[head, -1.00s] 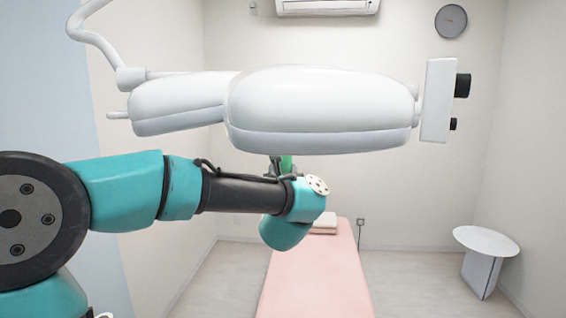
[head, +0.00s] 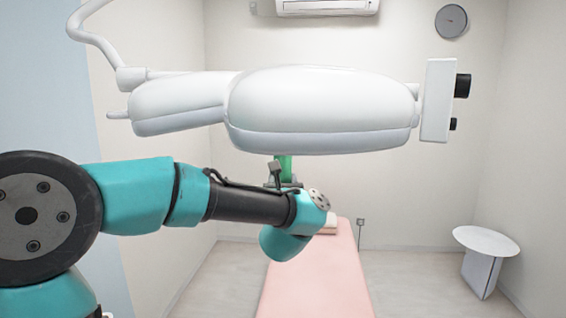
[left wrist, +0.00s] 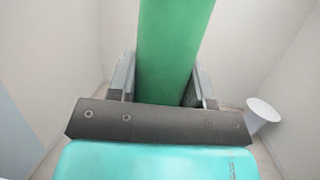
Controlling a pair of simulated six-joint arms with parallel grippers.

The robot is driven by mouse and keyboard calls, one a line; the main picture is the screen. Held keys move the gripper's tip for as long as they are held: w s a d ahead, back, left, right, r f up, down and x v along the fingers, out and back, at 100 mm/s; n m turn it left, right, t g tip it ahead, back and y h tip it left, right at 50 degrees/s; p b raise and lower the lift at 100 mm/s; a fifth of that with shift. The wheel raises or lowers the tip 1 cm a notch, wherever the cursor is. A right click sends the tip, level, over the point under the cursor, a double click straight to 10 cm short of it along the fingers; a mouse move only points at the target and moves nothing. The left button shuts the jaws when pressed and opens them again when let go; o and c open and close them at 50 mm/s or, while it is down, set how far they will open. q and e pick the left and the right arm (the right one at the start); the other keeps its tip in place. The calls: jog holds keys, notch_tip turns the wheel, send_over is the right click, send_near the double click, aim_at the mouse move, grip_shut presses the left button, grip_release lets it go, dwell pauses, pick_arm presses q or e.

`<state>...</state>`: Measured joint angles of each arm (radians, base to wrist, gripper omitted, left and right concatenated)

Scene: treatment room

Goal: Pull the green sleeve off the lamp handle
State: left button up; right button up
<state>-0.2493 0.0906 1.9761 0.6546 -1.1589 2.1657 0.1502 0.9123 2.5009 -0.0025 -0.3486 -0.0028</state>
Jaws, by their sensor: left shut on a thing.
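The white surgical lamp (head: 320,105) hangs across the upper middle of the head view. The green sleeve (head: 285,168) shows below the lamp's underside, upright, with its lower part behind my arm. In the left wrist view the green sleeve (left wrist: 172,50) runs up from between the jaws and out of the top of the picture. My left gripper (left wrist: 160,88) is shut on the sleeve, one finger on each side. In the head view my left gripper (head: 280,178) is partly hidden by my wrist. The lamp handle itself is not visible. My right gripper is not in view.
A pink treatment bed (head: 318,275) with a folded towel stands below and behind my arm. A round white side table (head: 486,241) stands at the right. A white box with black knobs (head: 438,100) is at the lamp's right end. The floor between bed and table is clear.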

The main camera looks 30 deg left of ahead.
pick_arm(q)
jog(key=shift+f, duration=0.2)
jog(key=shift+f, duration=2.3)
jog(key=shift+f, duration=0.15)
notch_tip(320, 180, down, 7)
dwell(1.7)
jog(key=shift+f, duration=0.1)
dwell(0.3)
jog(key=s+d, duration=0.5)
jog(key=s, duration=0.3)
dwell(1.0)
